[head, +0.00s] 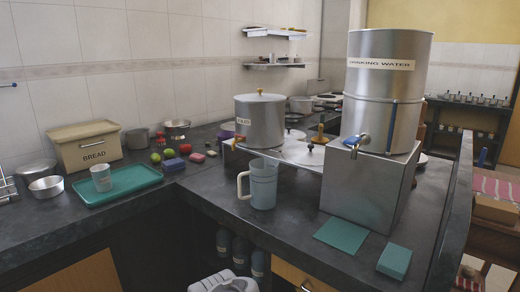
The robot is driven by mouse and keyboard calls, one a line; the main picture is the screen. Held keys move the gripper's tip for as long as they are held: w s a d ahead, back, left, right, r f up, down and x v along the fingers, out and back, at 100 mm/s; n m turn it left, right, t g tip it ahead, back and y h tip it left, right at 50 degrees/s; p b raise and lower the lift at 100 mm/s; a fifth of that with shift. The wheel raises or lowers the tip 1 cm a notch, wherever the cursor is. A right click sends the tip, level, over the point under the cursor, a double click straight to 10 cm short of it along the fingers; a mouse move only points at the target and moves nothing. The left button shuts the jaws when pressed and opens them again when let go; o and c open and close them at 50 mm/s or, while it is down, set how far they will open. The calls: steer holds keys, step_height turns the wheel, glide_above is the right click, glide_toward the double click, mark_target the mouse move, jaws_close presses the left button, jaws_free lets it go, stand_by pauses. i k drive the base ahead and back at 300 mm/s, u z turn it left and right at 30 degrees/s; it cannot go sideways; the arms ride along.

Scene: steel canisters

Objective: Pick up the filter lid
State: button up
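The large steel canister labelled DRINKING WATER (385,95) stands on a steel box stand (368,190) with a tap low on its front. No knob shows on its top. My gripper is not in view.
A grey jug (263,186) stands in front of the disc. Teal pads (341,235) lie near the counter's front edge. A teal tray (118,184) with a cup, a bread box (87,144), and fruit are at left. The counter between jug and teal pads is clear.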

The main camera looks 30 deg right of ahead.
mark_target(307, 155)
steer(key=u, duration=0.2)
steer(key=i, duration=0.9)
